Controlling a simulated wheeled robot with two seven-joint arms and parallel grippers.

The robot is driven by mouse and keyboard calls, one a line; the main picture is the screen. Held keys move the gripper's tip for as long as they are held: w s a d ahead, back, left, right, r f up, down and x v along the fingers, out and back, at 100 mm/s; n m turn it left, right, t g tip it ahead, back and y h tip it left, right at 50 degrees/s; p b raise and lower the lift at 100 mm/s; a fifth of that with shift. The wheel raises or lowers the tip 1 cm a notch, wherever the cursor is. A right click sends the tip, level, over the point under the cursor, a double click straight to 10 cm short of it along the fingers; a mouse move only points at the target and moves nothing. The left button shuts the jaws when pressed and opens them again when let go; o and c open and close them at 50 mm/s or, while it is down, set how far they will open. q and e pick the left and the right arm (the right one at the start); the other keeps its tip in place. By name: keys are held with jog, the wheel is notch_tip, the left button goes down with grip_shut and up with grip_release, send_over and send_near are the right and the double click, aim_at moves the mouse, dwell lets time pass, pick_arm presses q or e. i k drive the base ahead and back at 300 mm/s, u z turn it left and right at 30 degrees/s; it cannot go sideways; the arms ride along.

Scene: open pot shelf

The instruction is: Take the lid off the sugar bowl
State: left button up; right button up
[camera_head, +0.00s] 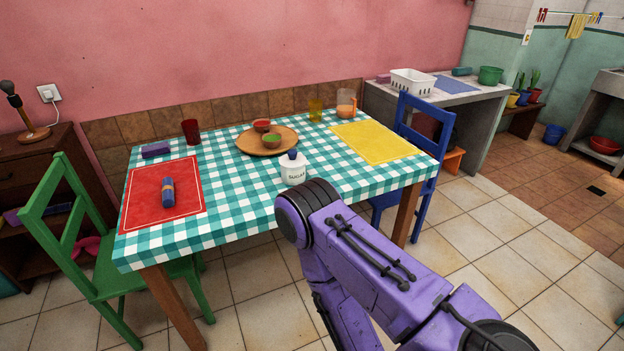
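The white sugar bowl (293,174), with dark lettering on its front, stands upright on the checkered table near its front edge. Its lid (293,158) sits on top and has a dark blue knob. One of my purple arms comes in from the lower right, and its bend is just in front of and below the bowl in the picture. I cannot tell whether the arm touches the table. Neither of my grippers shows.
The table (225,228) also holds a wooden plate (247,145) with two small bowls, a red mat (140,195) with a rolled napkin (168,192), a yellow mat (375,142), cups and a pitcher (346,103). A green chair (55,230) and a blue chair (412,125) flank it.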

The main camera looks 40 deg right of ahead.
aim_at(291, 160)
jog(key=u, duration=0.05)
jog(key=i, duration=0.45)
jog(key=z, duration=0.8)
jog(key=i, duration=0.7)
jog(key=u, duration=0.05)
jog(key=k, duration=0.65)
jog(key=z, duration=0.95)
